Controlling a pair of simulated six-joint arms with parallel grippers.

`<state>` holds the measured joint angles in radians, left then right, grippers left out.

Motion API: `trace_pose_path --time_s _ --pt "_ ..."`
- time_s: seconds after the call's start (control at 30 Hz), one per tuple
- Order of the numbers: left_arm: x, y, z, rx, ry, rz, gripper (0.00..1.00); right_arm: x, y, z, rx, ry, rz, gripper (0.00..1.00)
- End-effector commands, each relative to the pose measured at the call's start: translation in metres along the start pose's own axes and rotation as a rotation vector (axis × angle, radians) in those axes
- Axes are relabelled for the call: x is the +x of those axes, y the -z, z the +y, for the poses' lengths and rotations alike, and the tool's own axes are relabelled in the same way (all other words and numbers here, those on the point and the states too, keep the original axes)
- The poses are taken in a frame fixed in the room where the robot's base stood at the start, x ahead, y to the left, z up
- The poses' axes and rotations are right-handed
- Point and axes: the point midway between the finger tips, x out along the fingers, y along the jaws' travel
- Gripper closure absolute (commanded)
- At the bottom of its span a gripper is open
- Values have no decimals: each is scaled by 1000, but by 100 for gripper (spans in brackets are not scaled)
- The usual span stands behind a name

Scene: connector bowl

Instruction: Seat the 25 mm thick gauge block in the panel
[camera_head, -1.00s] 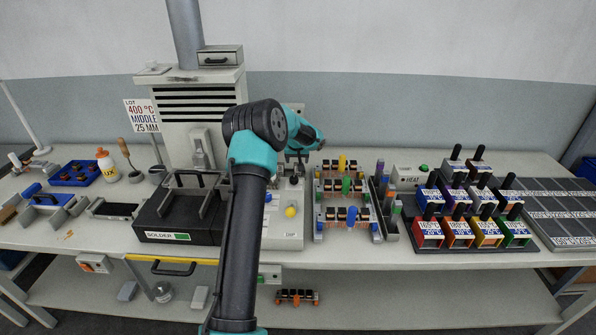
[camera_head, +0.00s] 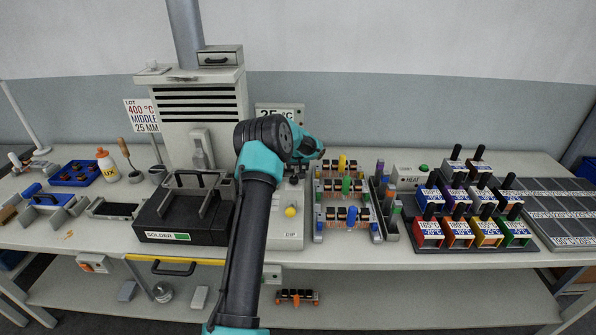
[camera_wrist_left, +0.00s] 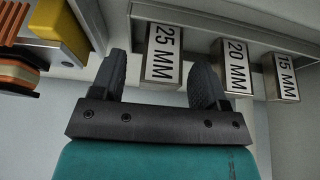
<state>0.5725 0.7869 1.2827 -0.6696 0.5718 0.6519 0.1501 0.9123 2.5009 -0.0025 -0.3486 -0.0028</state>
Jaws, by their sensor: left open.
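In the left wrist view, the gauge block marked 25 MM (camera_wrist_left: 163,52) hangs on a light grey rail. My left gripper (camera_wrist_left: 160,84) is open, with one dark finger on each side of this block and gaps showing. The right finger is close to the block marked 20 MM (camera_wrist_left: 236,66). The gauge blocks are not clear there, and I cannot make out the panel's seat. My right gripper is not in view.
A 15 MM block (camera_wrist_left: 281,76) hangs at the right of the rail. A rack of orange and black parts (camera_head: 345,187) stands right of the panel. The black solder unit (camera_head: 180,222) is at its left. Several coloured handled blocks (camera_head: 472,232) stand farther right.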

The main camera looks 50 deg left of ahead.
Motion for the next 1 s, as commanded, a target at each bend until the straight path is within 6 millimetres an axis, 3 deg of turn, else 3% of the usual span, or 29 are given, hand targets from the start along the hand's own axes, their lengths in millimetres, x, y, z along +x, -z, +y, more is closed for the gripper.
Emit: trace_pose_path --time_s 0.4,1.0 --pt "-1 0 0 0 0 1 32 0 0 0 0 0 0 57" --pt "-1 0 0 0 0 1 88 0 0 0 0 0 0 57"
